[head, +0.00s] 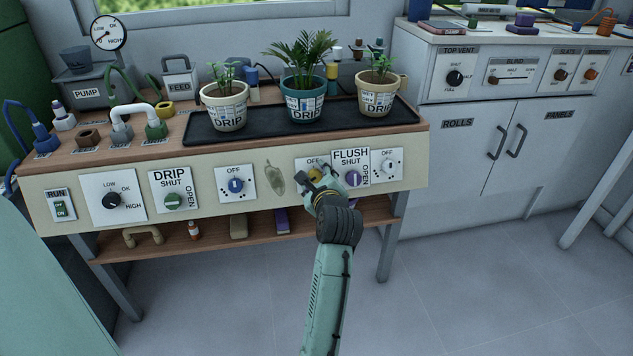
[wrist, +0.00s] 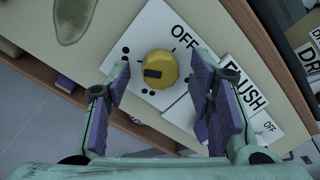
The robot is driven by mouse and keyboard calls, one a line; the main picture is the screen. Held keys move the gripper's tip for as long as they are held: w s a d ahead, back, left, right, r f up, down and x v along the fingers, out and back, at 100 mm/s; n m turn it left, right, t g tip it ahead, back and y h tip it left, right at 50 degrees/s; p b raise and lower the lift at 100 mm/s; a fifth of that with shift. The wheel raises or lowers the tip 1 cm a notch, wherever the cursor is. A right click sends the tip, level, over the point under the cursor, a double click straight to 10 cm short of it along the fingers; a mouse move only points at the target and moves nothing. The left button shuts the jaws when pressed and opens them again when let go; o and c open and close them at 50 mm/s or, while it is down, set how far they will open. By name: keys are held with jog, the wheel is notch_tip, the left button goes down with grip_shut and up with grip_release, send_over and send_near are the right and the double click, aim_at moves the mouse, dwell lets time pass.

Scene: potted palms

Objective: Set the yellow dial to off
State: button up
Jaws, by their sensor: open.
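The yellow dial (wrist: 160,70) sits on a white plate (wrist: 150,30) on the bench's front panel. In the wrist view, the OFF label is to its upper right, and black dots lie around its left and lower sides. A dark mark on the dial lies left of its middle, away from OFF. My gripper (wrist: 160,78) is open, with one purple-padded finger on each side of the dial in this view. I cannot tell whether either finger touches it. In the head view, my gripper (head: 324,184) partly hides the yellow dial (head: 314,173) and its plate.
The FLUSH plate (head: 350,158) with a purple dial is close on the right. A blue dial (head: 236,186) and a green DRIP dial (head: 173,201) are left on the same panel. Potted plants stand on a black tray (head: 260,120) above. The floor in front is clear.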

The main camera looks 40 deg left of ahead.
jog(key=shift+c, duration=0.3)
jog(key=c, duration=1.1)
